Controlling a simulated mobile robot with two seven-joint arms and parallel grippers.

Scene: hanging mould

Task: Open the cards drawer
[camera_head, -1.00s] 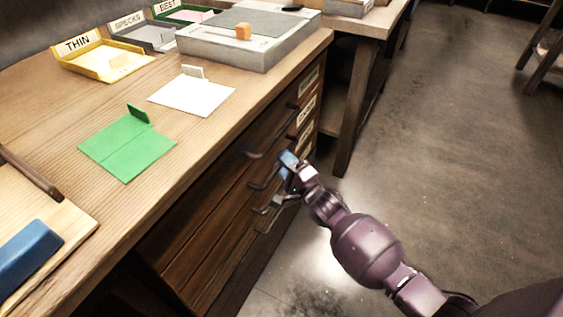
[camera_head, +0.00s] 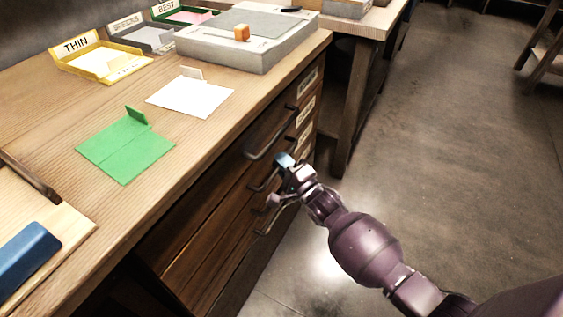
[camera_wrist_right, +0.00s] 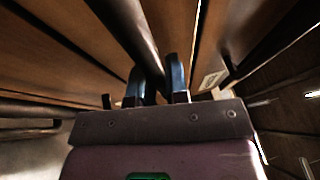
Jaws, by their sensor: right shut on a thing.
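The wooden cabinet under the worktop has a stack of drawers (camera_head: 215,225) with dark bar handles. Small white labels sit at the drawers' right ends; their words are too small to read, so I cannot tell which is the cards drawer. My right gripper (camera_head: 284,163) is at one of the middle handles (camera_head: 262,181). In the right wrist view, a dark handle bar (camera_wrist_right: 130,30) runs between the two fingers of the gripper (camera_wrist_right: 155,82), which is shut on it. The drawer fronts look flush, with no clear gap. My left gripper is not in view.
On the worktop (camera_head: 60,135) lie a green card (camera_head: 125,148), a white card (camera_head: 190,95), labelled trays including a yellow one (camera_head: 100,65), and a grey box (camera_head: 245,50). Another handle (camera_head: 272,140) sits just above my gripper. The floor (camera_head: 440,150) to the right is clear.

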